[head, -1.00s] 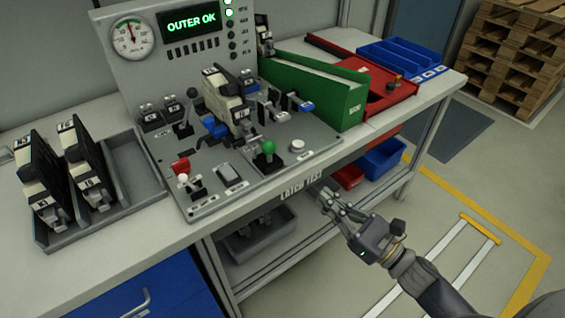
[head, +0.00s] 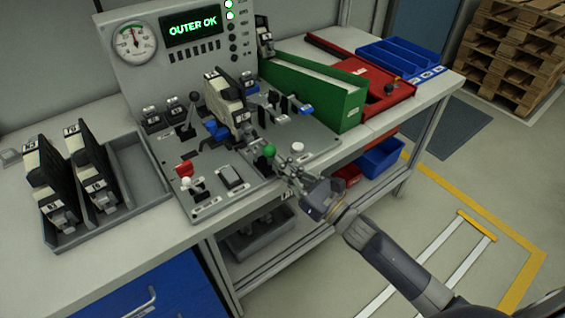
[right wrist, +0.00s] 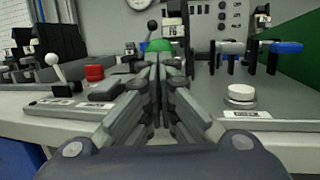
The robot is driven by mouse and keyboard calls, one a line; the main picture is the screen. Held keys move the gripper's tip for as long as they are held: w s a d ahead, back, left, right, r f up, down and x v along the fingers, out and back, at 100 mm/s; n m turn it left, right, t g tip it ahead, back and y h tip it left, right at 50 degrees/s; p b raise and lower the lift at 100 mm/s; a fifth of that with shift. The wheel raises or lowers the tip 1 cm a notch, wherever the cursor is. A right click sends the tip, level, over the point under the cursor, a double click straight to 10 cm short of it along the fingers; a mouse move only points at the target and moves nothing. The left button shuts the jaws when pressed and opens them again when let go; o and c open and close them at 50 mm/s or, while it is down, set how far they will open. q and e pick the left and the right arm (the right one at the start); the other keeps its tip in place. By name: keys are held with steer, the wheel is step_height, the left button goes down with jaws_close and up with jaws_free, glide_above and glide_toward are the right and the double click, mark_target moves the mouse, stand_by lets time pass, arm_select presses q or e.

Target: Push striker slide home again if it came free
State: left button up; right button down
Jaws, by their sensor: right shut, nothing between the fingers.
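A cream-and-black latch unit (head: 226,98) stands in the test fixture (head: 207,185), with a blue part (head: 217,130) at its lower left. I cannot tell which part is the striker slide or whether it is free. A green-knobbed lever (head: 269,151) stands in front of the unit. My right gripper (head: 283,166) is shut and empty at the fixture's front edge, its fingertips close to this lever. In the right wrist view the fingers (right wrist: 158,62) partly cover the green knob (right wrist: 158,45); contact is unclear. My left gripper is out of view.
The display (head: 193,29) reads OUTER OK, beside a round gauge (head: 134,40). A grey tray (head: 135,170) with two more units is at left. A red switch (head: 184,168) and white button (head: 297,147) flank the lever.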

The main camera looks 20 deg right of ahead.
mark_target(272, 155)
steer(key=shift+w+a, duration=0.1)
steer(key=shift+w, duration=0.1)
steer(key=w+b, duration=0.1)
steer(key=w+a+b, duration=0.1)
steer(key=w, duration=0.1)
steer(key=w+b, duration=0.1)
steer(key=shift+w+a+f, duration=0.1)
steer(key=shift+w+a, duration=0.05)
steer(key=shift+a, duration=0.1)
steer(key=shift+w+a, duration=0.15)
steer(key=shift+w, duration=0.3)
steer(key=shift+r, duration=0.2)
steer(key=shift+s, duration=0.15)
steer(key=shift+s+d+f, duration=0.15)
steer(key=shift+s+d, duration=0.05)
steer(key=shift+s, duration=0.05)
steer(key=v, duration=1.1)
